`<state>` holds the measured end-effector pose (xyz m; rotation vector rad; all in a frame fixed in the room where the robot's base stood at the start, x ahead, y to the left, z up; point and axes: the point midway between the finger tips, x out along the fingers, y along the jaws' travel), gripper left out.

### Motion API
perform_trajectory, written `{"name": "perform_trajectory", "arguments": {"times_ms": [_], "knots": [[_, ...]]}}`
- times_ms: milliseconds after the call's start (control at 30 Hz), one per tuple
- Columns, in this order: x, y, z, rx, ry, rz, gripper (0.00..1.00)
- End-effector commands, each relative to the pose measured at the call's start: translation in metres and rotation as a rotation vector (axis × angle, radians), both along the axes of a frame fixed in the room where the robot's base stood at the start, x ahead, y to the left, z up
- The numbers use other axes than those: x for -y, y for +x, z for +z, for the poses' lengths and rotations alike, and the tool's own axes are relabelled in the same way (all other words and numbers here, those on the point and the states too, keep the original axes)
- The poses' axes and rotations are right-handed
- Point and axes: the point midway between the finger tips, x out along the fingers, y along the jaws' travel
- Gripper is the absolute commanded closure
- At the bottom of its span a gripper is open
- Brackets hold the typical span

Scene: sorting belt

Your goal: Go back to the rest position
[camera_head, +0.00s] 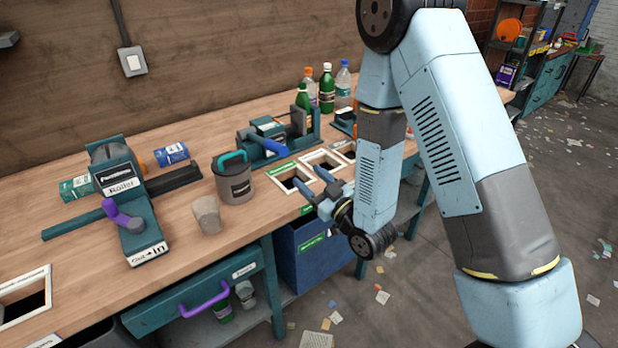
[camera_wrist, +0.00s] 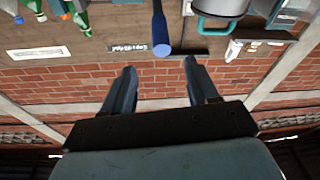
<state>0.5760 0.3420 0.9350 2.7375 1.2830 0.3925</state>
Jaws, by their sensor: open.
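My gripper (camera_head: 314,184) is open and empty in the head view, held above the front edge of the workbench (camera_head: 190,200) near the white-framed openings. Its two fingers point up and to the left. In the wrist view the two fingers of my gripper (camera_wrist: 160,80) stand apart with nothing between them. Beyond them a brick wall (camera_wrist: 60,88) fills the middle of the view, and the picture looks upside down. My arm folds down from the top right of the head view.
A grey pot with a teal handle (camera_head: 234,180), a beige cup (camera_head: 207,215) and a roller device (camera_head: 125,195) stand on the bench. Several bottles (camera_head: 327,88) stand at the back.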

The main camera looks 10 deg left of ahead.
Motion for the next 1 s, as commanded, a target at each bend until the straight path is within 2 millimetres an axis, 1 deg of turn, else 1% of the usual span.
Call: {"name": "perform_trajectory", "arguments": {"times_ms": [233,333,433,533,700,767,900,1000], "knots": [[0.0,0.0,0.0,0.0,0.0,0.0,0.41],[0.001,0.003,0.002,-0.003,-0.008,-0.006,0.41],[0.005,0.013,0.01,-0.014,-0.035,-0.025,0.41],[0.012,0.028,0.022,-0.038,-0.084,-0.058,0.41],[0.034,0.054,0.044,-0.103,-0.177,-0.133,0.41],[0.043,0.061,0.052,-0.129,-0.207,-0.161,0.41],[0.068,0.076,0.071,-0.193,-0.27,-0.232,0.41],[0.089,0.082,0.086,-0.245,-0.309,-0.283,0.41]]}}
